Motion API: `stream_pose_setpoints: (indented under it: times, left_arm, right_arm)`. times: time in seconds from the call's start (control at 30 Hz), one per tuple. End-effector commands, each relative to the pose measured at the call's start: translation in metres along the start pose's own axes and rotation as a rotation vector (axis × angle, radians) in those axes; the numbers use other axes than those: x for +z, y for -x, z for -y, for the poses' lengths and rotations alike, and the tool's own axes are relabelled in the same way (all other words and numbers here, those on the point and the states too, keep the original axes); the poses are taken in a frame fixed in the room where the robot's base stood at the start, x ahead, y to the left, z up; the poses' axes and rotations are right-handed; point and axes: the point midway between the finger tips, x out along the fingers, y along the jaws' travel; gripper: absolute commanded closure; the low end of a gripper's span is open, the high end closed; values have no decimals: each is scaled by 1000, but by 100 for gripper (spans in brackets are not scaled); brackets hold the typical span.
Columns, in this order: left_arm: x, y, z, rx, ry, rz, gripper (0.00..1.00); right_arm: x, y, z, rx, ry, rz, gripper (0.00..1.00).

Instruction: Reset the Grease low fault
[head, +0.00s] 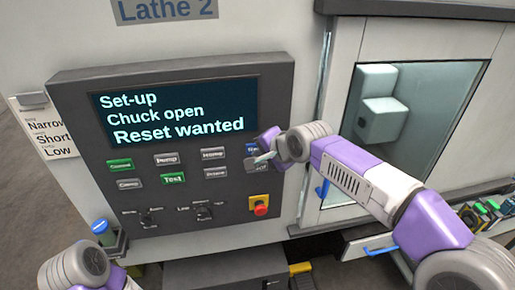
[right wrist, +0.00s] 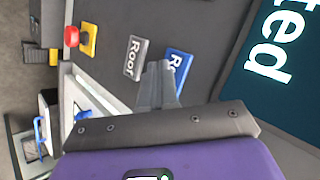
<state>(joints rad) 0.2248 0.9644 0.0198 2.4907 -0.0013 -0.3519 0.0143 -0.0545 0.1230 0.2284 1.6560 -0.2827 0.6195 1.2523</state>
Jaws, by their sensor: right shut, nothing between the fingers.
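The dark control panel (head: 70,110) carries a display (head: 175,112) reading "Set-up", "Chuck open", "Reset wanted". In the right wrist view the blue button (right wrist: 179,60) shows a letter "R", the rest covered by the fingers. My right gripper (right wrist: 162,70) is shut and empty, its tips over the near edge of the blue button. I cannot tell if they touch it. Of my left arm only a part shows at lower left; its gripper is out of sight.
Green "Test" (head: 173,179) and other buttons and two knobs (head: 204,212) lie left. The machine window (head: 440,100) is at right.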

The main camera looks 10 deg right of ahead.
Motion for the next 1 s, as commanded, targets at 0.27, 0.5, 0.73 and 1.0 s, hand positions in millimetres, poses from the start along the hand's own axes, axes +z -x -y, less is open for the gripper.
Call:
stream_pose_setpoints:
  times: [0.27, 0.5, 0.73, 1.0]
  left_arm:
    - [0, 2, -1, 0, 0, 0, 100]
    - [0, 2, -1, 0, 0, 0, 100]
    - [0, -2, 1, 0, 0, 0, 100]
    - [0, -8, 3, 0, 0, 0, 100]
  right_arm:
    - [-2, -2, 2, -1, 0, 0, 100]
    - [-2, -2, 2, -2, 0, -1, 100]
    - [0, 1, -1, -2, 0, -1, 100]
    - [6, 9, -6, -1, 0, 0, 100]
